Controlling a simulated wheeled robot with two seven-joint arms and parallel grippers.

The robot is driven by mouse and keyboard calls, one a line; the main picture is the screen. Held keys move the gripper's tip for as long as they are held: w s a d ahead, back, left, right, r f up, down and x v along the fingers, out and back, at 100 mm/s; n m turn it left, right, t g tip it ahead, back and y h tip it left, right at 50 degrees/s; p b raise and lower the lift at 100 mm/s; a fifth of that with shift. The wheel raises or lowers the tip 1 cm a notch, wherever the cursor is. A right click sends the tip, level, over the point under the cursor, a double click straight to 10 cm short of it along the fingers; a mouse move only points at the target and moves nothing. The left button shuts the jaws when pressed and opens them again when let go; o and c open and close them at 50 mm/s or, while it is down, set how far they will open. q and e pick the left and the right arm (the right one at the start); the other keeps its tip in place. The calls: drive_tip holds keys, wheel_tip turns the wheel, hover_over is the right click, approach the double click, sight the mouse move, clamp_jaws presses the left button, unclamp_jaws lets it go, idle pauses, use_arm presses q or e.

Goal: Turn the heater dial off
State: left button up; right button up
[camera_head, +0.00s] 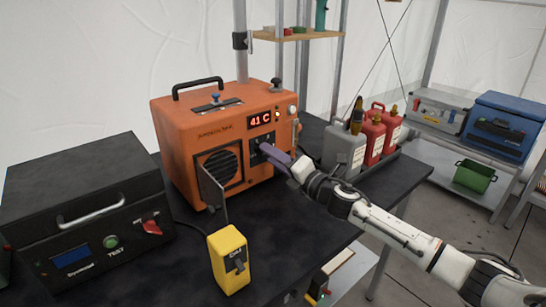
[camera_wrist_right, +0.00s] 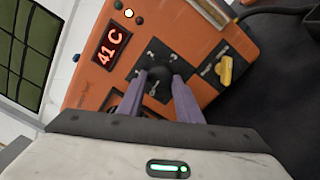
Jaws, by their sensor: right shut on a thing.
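The orange heater (camera_head: 172,128) stands on the dark table, its display (camera_head: 260,120) reading 41 C. My right gripper (camera_head: 268,151) reaches the black control panel on the heater's front. In the right wrist view, its two purple fingers (camera_wrist_right: 160,88) are shut on a round black dial (camera_wrist_right: 159,78), one finger on each side. The dial sits amid small white marks; its pointer cannot be made out. In the head view the fingers hide the dial. My left gripper is out of view.
A yellow knob (camera_wrist_right: 226,70) sits on a black plate near the dial. An open grille door (camera_head: 211,186) juts from the heater. A yellow meter (camera_head: 229,258) stands in front, a black tester box (camera_head: 80,190) left. Grey (camera_head: 343,150) and red (camera_head: 373,138) canisters stand behind my right arm.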

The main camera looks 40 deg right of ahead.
idle(0.3)
drive_tip(key=o, duration=1)
drive_tip(key=shift+o, duration=0.2)
drive_tip(key=s+b, duration=0.1)
drive_tip(key=s, duration=0.9)
drive_tip(key=shift+s+d, duration=0.15)
drive_tip(key=shift+d, duration=0.3)
drive_tip(key=shift+f, duration=0.2)
